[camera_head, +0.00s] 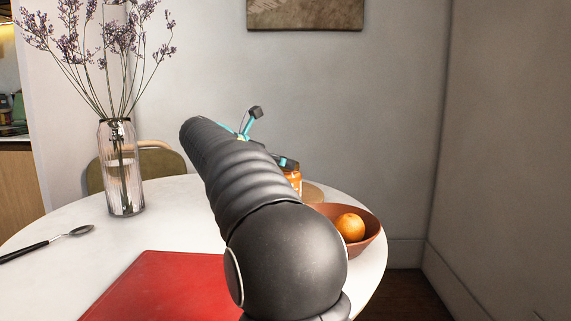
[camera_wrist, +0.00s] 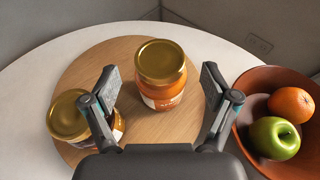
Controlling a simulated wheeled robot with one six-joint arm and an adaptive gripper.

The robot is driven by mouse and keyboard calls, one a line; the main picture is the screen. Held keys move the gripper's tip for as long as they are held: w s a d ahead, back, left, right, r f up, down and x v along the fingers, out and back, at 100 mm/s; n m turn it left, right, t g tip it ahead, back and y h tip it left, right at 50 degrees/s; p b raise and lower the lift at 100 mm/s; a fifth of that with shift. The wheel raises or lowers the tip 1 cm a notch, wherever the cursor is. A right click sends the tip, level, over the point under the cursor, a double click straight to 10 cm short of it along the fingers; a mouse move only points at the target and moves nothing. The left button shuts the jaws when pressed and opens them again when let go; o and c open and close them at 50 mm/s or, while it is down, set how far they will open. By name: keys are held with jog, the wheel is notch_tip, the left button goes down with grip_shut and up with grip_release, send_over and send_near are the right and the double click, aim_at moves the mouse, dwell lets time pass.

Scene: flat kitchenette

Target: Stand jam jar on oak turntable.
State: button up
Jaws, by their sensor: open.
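A jar with a gold lid and orange contents (camera_wrist: 161,66) stands upright on the round oak turntable (camera_wrist: 120,58), between the spread fingers of my gripper (camera_wrist: 159,82) in the wrist view. My gripper is open, with a gap on both sides of this jar. A second gold-lidded jar (camera_wrist: 68,115) stands at the turntable's left, partly hidden by the left finger. I cannot tell from the labels which is the jam jar. In the head view, my arm hides most of this; a bit of an orange jar (camera_head: 295,179) and the turntable's edge (camera_head: 313,193) show beside my gripper (camera_head: 271,138).
A terracotta bowl (camera_head: 371,232) with an orange and a green apple (camera_wrist: 274,138) sits close on the right. A chair (camera_head: 160,170) stands behind.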

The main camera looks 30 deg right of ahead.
jog(key=p+v, duration=0.1)
jog(key=v, duration=0.7)
jog(key=shift+a+r, duration=0.1)
